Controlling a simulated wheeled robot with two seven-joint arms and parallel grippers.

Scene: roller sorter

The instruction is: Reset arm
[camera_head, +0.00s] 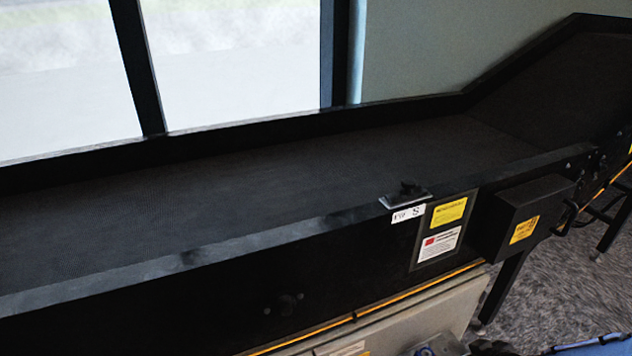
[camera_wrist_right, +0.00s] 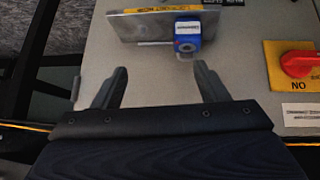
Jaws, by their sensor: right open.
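My right gripper (camera_wrist_right: 155,85) shows in the right wrist view with its two dark fingers spread apart and nothing between them. It faces a grey panel (camera_wrist_right: 240,75) that carries a blue block-like fitting (camera_wrist_right: 188,35) just beyond the fingertips, apart from them. In the head view, a small dark and blue piece at the bottom right edge may be part of my right arm, but it is cut off. My left gripper shows in neither view.
A black conveyor (camera_head: 300,185) with raised side rails runs across the head view and slopes up at the right. A black box (camera_head: 520,215) juts from its side. A red rotary switch (camera_wrist_right: 297,63) on a yellow plate sits right of my right gripper.

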